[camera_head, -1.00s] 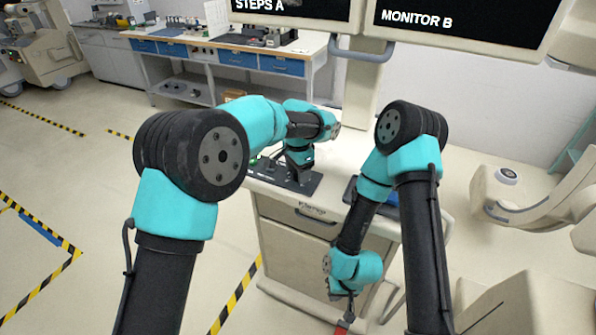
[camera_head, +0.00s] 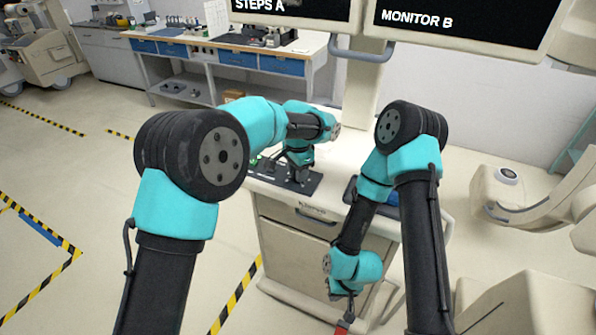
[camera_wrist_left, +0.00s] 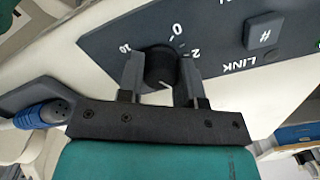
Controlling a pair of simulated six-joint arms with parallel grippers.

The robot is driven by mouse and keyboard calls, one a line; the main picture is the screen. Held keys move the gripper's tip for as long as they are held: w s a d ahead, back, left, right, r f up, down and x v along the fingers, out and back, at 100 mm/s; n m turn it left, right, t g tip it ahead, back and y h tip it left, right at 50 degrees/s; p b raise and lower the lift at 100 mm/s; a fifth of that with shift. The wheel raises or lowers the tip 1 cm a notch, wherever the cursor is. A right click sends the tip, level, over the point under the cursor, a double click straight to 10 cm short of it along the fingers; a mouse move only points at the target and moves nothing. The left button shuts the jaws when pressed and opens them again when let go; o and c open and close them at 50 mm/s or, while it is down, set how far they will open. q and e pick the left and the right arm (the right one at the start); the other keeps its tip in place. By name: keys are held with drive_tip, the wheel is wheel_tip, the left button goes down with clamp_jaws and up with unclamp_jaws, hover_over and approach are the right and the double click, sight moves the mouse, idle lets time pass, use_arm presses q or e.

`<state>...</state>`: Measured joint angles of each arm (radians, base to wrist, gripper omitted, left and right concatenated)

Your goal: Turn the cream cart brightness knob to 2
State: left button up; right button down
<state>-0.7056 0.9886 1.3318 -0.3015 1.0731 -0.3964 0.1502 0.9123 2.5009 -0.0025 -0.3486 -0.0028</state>
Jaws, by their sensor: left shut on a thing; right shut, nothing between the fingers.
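The cream cart (camera_head: 290,238) stands in front of me in the head view, with a dark control panel (camera_head: 312,188) on its top. In the left wrist view, the black brightness knob (camera_wrist_left: 160,68) sits on the panel (camera_wrist_left: 215,38), with 10, 0 and 2 printed around it. My left gripper (camera_wrist_left: 161,78) is shut on the knob, one finger on each side. I cannot tell which number the knob points to. In the head view my left gripper (camera_head: 298,178) is at the panel, its fingertips small. My right gripper (camera_head: 346,306) hangs low before the cart, shut and empty.
A LINK button marked # (camera_wrist_left: 263,33) is beside the knob on the panel. A blue item (camera_head: 391,196) lies on the cart top behind my right arm. Two monitors hang above. A workbench (camera_head: 230,45) stands behind. A red thing (camera_head: 342,328) shows below my right gripper.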

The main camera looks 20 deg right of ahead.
use_arm(q)
drive_tip(key=shift+n, duration=0.5)
drive_tip(key=n, duration=0.9)
drive_tip(key=shift+n, duration=0.4)
drive_tip(key=o, duration=0.9)
drive_tip(key=shift+o, duration=0.2)
drive_tip(key=shift+r, duration=0.1)
wheel_tip(320, 180, up, 17)
